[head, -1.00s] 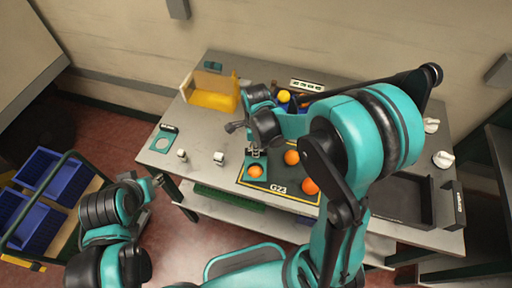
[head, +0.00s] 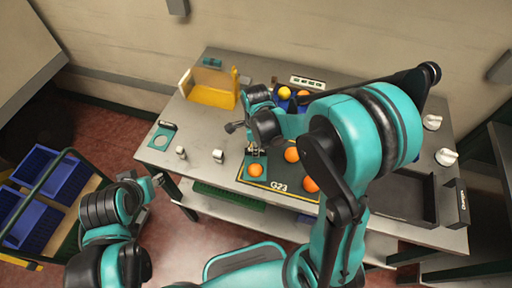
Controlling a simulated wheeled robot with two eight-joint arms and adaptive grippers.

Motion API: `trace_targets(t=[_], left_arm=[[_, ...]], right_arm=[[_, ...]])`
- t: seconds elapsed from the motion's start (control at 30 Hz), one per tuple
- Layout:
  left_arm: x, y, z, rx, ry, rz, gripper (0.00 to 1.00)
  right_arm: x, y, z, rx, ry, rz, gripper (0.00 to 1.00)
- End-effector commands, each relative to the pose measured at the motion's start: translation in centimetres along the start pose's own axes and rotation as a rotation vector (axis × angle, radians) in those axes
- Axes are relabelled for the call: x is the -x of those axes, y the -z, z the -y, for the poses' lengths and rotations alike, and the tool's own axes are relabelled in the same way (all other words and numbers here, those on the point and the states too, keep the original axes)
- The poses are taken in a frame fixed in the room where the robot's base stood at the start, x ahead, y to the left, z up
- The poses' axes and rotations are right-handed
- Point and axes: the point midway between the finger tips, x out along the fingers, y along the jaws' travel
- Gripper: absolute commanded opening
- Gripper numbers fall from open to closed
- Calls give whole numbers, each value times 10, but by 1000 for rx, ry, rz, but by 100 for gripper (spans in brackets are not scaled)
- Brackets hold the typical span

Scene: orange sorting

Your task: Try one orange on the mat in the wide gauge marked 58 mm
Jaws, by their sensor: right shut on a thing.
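My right gripper (head: 255,152) points down over the left part of the dark mat marked G23 (head: 279,187). It is shut on the near-left orange (head: 254,170), which shows just below the fingers; its contact with the mat is hard to tell. Two more oranges lie to the right on the mat, one (head: 291,154) farther back and one (head: 310,184) nearer. A teal gauge with a round hole (head: 162,137) lies at the table's left edge; its marking is too small to read. My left gripper (head: 158,181) is off the table's near-left corner, its fingers unclear.
A yellow holder (head: 212,96) and a small teal item (head: 212,62) stand at the back left. Two small pale objects (head: 218,156) (head: 181,153) stand between gauge and mat. A dark tray (head: 405,203) is at right. My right arm hides much of the middle.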

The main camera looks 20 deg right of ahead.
Motion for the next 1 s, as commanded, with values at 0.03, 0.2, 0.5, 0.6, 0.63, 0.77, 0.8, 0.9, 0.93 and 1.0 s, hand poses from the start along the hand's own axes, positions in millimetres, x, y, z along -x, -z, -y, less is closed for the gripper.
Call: trace_targets(t=[0.03,0.2,0.5,0.6,0.63,0.77,0.8,0.9,0.93,1.0], left_arm=[[-1,-1,0,0,0,0,40],[-4,-3,0,0,0,0,40],[-8,-6,0,0,0,0,40],[-10,-7,0,0,0,0,40],[-10,-7,0,0,0,0,40],[-12,-9,0,0,0,0,40],[-12,-9,0,0,0,0,40],[-14,-10,0,0,0,0,40],[-14,-10,0,0,0,0,40],[-14,-10,0,0,0,0,40]], right_arm=[[-2,0,0,0,0,0,0],[-5,0,0,0,0,0,0],[-11,0,0,0,0,0,0],[-13,0,0,0,0,0,0],[-14,0,0,0,0,0,0],[-16,0,0,0,0,0,0],[-17,0,0,0,0,0,0],[-19,0,0,0,0,0,0],[-20,0,0,0,0,0,0],[-20,0,0,0,0,0,0]])
